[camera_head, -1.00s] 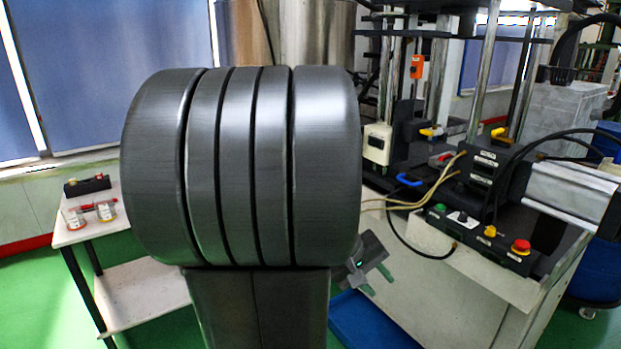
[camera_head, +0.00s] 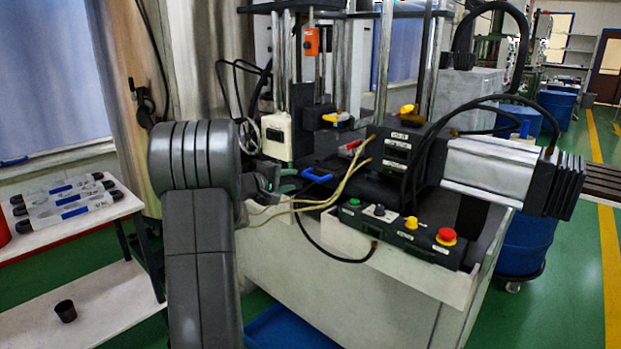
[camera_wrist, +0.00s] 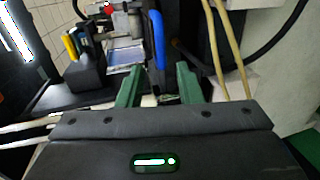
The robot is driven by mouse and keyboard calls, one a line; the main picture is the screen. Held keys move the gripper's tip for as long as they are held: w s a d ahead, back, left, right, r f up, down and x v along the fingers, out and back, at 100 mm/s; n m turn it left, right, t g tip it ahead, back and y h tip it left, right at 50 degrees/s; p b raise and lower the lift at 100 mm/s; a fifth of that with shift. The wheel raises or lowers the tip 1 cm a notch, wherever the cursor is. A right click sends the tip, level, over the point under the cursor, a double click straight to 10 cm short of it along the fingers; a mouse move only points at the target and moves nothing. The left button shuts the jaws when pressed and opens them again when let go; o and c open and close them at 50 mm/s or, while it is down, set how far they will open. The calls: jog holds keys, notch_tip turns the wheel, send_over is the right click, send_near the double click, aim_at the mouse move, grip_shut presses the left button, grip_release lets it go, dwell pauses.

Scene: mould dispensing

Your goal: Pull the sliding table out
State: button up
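The sliding table is a dark plate low in the press, with a blue handle (camera_head: 316,175) at its near edge. The blue handle also shows upright in the wrist view (camera_wrist: 157,40), ahead of my fingers. My gripper (camera_head: 286,180) is just left of the handle in the head view. In the wrist view, my gripper (camera_wrist: 158,90) has its two green fingers apart with nothing held between them. The handle lies beyond the fingertips and looks apart from them. My own arm hides part of the press's left side.
A control box (camera_head: 400,230) with coloured buttons sits on the machine's front. Pale hoses (camera_head: 345,185) and a black cable run close to the handle and gripper. A white side table (camera_head: 75,220) with several tubes stands left. A blue tray (camera_head: 290,330) lies below.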

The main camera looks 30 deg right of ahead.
aim_at(310, 177)
jog(key=x, duration=1)
jog(key=shift+w+d+f+p, duration=0.1)
jog(key=shift+p, duration=0.3)
grip_shut()
